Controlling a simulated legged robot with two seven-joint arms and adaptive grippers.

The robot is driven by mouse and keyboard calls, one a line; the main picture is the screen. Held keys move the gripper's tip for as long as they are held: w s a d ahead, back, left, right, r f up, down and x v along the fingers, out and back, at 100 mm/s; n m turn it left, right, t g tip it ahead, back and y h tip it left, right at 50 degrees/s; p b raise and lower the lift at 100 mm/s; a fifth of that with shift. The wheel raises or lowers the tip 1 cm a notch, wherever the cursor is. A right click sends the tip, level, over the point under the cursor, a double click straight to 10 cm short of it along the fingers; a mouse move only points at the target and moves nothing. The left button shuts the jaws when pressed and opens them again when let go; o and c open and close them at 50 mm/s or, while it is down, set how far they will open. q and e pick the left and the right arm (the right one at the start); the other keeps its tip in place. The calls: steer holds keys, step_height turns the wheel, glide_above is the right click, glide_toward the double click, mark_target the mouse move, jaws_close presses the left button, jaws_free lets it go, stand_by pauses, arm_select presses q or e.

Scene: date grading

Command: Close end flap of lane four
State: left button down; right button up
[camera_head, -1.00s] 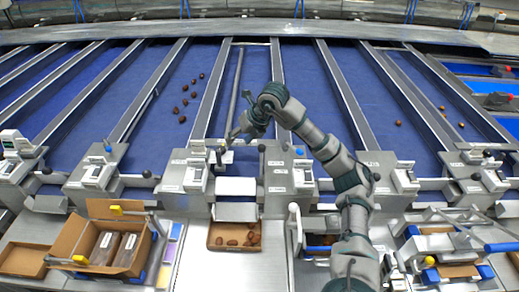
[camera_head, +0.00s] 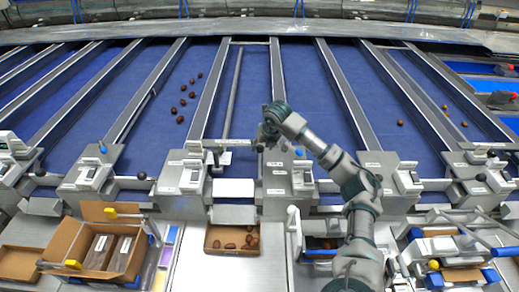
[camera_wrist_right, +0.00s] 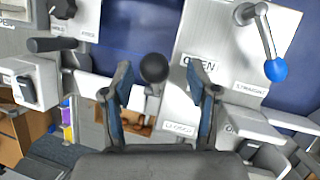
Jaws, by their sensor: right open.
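My right gripper (camera_head: 268,138) is open above the control panel (camera_head: 278,183) at the right of a middle lane's end. In the right wrist view, its two fingers (camera_wrist_right: 162,105) stand either side of a black ball knob (camera_wrist_right: 154,68), with gaps visible. That knob shows beside the panel in the head view (camera_head: 260,148). Labels reading OPEN (camera_wrist_right: 198,76) and CLOSED (camera_wrist_right: 179,127) are near it. A white plate (camera_head: 234,187), seemingly the end flap, lies between the panels above a brown tray (camera_head: 212,240) of dates. The lane's number is unreadable. My left gripper is out of view.
A blue ball lever (camera_wrist_right: 275,70) stands right of the gripper, near a STRAIGHT label. A dark handle (camera_wrist_right: 55,45) lies left. A carton (camera_head: 65,240) of packs is at front left. Loose dates (camera_head: 180,119) lie on a left lane's blue belt.

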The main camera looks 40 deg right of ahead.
steer(key=f, duration=0.1)
steer(key=w+d+f, duration=0.1)
steer(key=shift+d+f, duration=0.1)
steer(key=shift+f, duration=0.35)
steer(key=shift+w+a, duration=0.15)
steer(key=shift+a, duration=0.25)
steer(key=shift+a+r, duration=0.35)
steer(key=shift+a, duration=0.55)
steer(key=shift+c, duration=1)
steer(key=c, duration=0.4)
steer(key=shift+d, duration=0.1)
steer(key=c, duration=0.4)
steer(key=shift+s+d+f, duration=0.1)
steer(key=shift+s+d, duration=0.15)
steer(key=shift+d, duration=0.1)
jaws_close()
steer(key=shift+d+f, duration=0.1)
steer(key=shift+d, duration=0.2)
steer(key=shift+a, duration=0.4)
arm_select(q)
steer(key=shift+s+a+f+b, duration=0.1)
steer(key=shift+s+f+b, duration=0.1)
steer(key=shift+b, duration=0.1)
arm_select(e)
steer(key=shift+d, duration=0.2)
